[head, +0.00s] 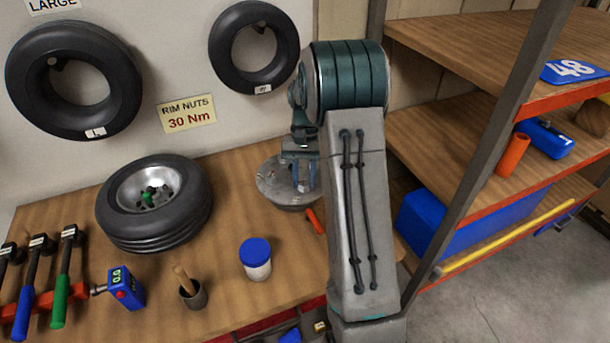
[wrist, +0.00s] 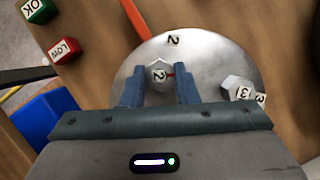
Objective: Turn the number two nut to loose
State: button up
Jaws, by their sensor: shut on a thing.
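The number two nut (wrist: 158,72) is a pale hex nut with a "2" on top and a short red mark pointing right in the wrist view. It stands on a round grey metal plate (wrist: 205,55), by a printed "2" (wrist: 173,40). My gripper (wrist: 159,88) is shut on this nut, with one blue finger on each side. The number three nut (wrist: 238,88) stands to the right, by a "3" label. In the head view my gripper (head: 303,178) reaches down over the plate (head: 275,190); my arm hides part of it, and the nut cannot be made out.
A green OK block (wrist: 38,8) and a red LOW block (wrist: 63,50) are at upper left in the wrist view. On the bench are a tyre (head: 155,225), a blue-lidded jar (head: 256,258) and a brush cup (head: 192,293). A shelf post (head: 490,140) stands right of my arm.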

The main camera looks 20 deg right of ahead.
jog(key=n+h, duration=0.1)
jog(key=n, duration=0.3)
jog(key=shift+a+n+h, duration=0.15)
jog(key=shift+n+h, duration=0.15)
jog(key=shift+h, duration=0.1)
jog(key=n+h, duration=0.1)
jog(key=n, duration=0.3)
jog(key=shift+a+n+h, duration=0.15)
jog(key=shift+n+h, duration=0.15)
jog(key=shift+h, duration=0.1)
jog(key=n, duration=0.2)
jog(key=n+t+h, duration=0.1)
jog(key=n, duration=0.2)
jog(key=shift+a+h, duration=0.1)
jog(key=shift+h, duration=0.2)
jog(key=shift+s+n+t+h, duration=0.15)
jog(key=shift+n+t, duration=0.25)
jog(key=shift+n, duration=0.65)
jog(key=shift+n+t+h, duration=0.25)
jog(key=shift+n+t, duration=0.15)
jog(key=shift+n, duration=0.65)
jog(key=o, duration=1)
jog(key=shift+r, duration=0.1)
jog(key=b+v, duration=0.1)
jog(key=v, duration=1.2)
jog(key=shift+a+r, duration=0.3)
jog(key=shift+a, duration=0.05)
